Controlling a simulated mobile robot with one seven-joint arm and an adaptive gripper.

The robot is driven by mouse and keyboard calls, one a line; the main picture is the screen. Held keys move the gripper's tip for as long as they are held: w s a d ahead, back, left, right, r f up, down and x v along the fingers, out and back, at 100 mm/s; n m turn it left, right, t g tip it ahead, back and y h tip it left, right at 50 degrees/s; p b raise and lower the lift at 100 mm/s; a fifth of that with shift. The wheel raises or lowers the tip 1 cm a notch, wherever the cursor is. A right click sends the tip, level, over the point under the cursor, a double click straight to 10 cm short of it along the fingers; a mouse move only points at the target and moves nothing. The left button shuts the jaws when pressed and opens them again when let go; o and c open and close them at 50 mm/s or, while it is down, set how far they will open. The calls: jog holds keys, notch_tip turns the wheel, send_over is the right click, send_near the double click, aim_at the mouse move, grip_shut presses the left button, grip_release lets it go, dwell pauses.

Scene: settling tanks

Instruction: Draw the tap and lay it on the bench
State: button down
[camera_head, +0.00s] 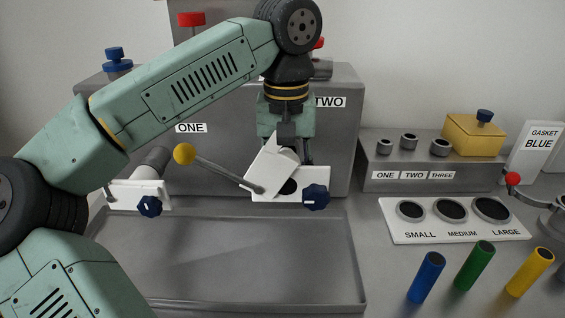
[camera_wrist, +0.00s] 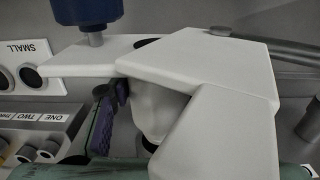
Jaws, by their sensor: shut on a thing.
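The tap seems to be the tilted white block (camera_head: 268,172) with a grey lever ending in a yellow ball (camera_head: 183,153), in front of tank TWO. My gripper (camera_head: 287,152) points down and is shut on its white body, which fills much of the wrist view (camera_wrist: 200,65). A white plate (camera_head: 262,198) with a dark hole and a blue knob (camera_head: 316,195) sits behind the block. Part of the hole shows beside it; whether the tap is fully clear of the plate I cannot tell. The grey bench (camera_head: 230,262) below has a bare, shallow tray-like surface.
Another white plate (camera_head: 124,195) with a blue knob is at tank ONE. At right are a SMALL-MEDIUM-LARGE holed board (camera_head: 455,234), a numbered grey block (camera_head: 400,162) and a yellow box (camera_head: 475,138). Blue (camera_head: 426,278), green and yellow cylinders stand right of the tray.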

jog(key=shift+s, duration=0.55)
dwell(0.4)
jog(key=shift+s+b, duration=0.45)
jog(key=shift+s, duration=2)
